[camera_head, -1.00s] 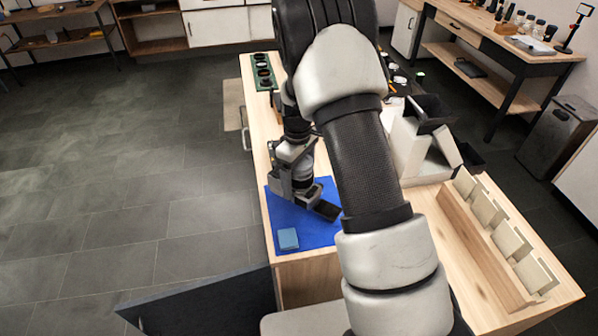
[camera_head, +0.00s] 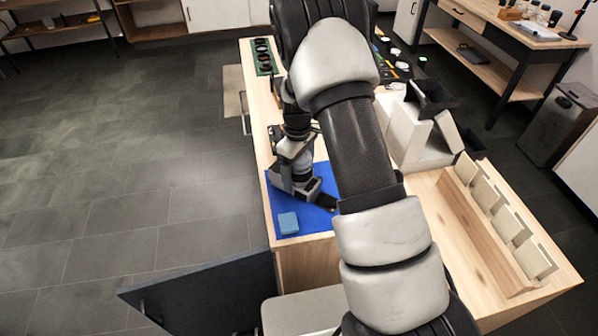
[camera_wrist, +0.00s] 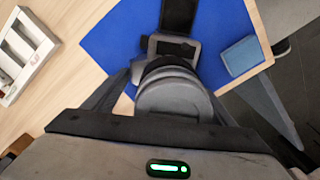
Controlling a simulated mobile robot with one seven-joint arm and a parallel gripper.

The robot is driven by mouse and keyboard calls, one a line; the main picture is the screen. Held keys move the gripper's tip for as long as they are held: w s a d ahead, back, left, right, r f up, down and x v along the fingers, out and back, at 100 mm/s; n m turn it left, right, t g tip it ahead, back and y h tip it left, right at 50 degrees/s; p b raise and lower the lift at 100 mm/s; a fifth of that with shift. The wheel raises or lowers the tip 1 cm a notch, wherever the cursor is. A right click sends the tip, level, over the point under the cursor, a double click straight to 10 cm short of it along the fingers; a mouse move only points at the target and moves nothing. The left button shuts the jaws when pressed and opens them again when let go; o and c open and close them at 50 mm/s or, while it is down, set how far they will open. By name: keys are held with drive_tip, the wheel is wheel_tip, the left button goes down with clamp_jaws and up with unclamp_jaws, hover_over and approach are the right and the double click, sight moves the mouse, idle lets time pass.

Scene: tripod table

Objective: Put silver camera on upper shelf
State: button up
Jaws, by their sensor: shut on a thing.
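The silver camera (camera_wrist: 172,95) is between my gripper's fingers (camera_wrist: 165,110) in the wrist view, its round lens facing me and a dark flap (camera_wrist: 180,14) sticking out beyond it. In the head view, my gripper (camera_head: 296,182) is shut on it over the blue mat (camera_head: 285,205), and the dark flap (camera_head: 327,201) shows at the right. My arm and gripper hide part of the camera. I cannot tell whether it touches the mat. I cannot tell which surface is the upper shelf.
A small blue block (camera_head: 288,222) lies on the mat's near corner. A dark panel (camera_head: 205,293) juts left from the wooden table's (camera_head: 255,90) near end. A slotted wooden rack (camera_head: 497,225) and a white angled stand (camera_head: 415,135) are on the right. The floor at left is clear.

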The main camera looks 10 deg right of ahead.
drive_tip(key=o, duration=2)
drive_tip(key=shift+s+f, duration=0.1)
drive_tip(key=shift+f, duration=0.25)
drive_tip(key=shift+o, duration=0.2)
drive_tip(key=shift+r, duration=0.1)
